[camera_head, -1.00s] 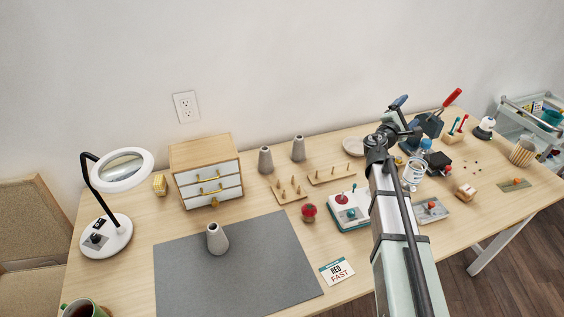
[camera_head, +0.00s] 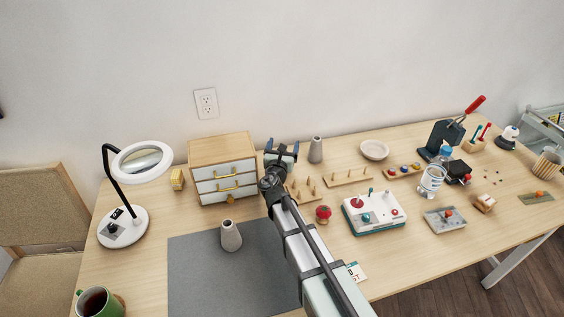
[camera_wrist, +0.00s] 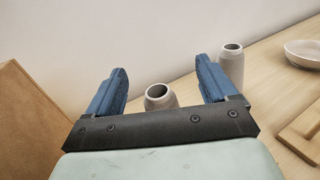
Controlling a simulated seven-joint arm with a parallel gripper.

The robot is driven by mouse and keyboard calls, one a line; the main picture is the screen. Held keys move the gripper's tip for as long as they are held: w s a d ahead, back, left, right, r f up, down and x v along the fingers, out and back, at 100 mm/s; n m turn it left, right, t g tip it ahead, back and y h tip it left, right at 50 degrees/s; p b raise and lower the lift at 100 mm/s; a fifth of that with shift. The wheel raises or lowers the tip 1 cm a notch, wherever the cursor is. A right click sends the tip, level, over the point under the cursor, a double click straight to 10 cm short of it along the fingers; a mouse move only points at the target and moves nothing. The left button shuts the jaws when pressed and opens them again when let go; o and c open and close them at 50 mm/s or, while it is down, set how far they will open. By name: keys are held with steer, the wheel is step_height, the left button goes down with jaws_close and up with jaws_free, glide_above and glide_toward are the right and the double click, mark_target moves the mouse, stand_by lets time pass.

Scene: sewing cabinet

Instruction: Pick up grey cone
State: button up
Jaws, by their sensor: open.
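Three grey cones show. One grey cone (camera_head: 231,236) stands upright on the dark grey mat (camera_head: 200,275). A second (camera_head: 316,150) stands at the back of the table, right of my gripper; it also shows in the wrist view (camera_wrist: 231,68). A third (camera_wrist: 160,97) stands between and beyond my fingers in the wrist view, its lower part hidden by my gripper. In the head view my gripper mostly covers it. My gripper (camera_head: 282,150) is open and empty, with its blue fingers apart, near the back of the table.
A wooden drawer cabinet (camera_head: 222,170) stands close left of my gripper. Pegged wooden racks (camera_head: 348,177) and a white bowl (camera_head: 374,150) lie to the right. A red pincushion (camera_head: 323,213) and a control box (camera_head: 375,213) are nearer. The wall is close behind.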

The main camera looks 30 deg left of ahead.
steer(key=shift+s+a+f, duration=0.25)
steer(key=shift+a+f, duration=0.05)
steer(key=shift+f, duration=1.45)
step_height(320, 180, down, 4)
steer(key=shift+r, duration=0.1)
steer(key=shift+x, duration=1.1)
steer(key=shift+w+a, duration=0.15)
steer(key=shift+w, duration=0.25)
steer(key=c, duration=1.1)
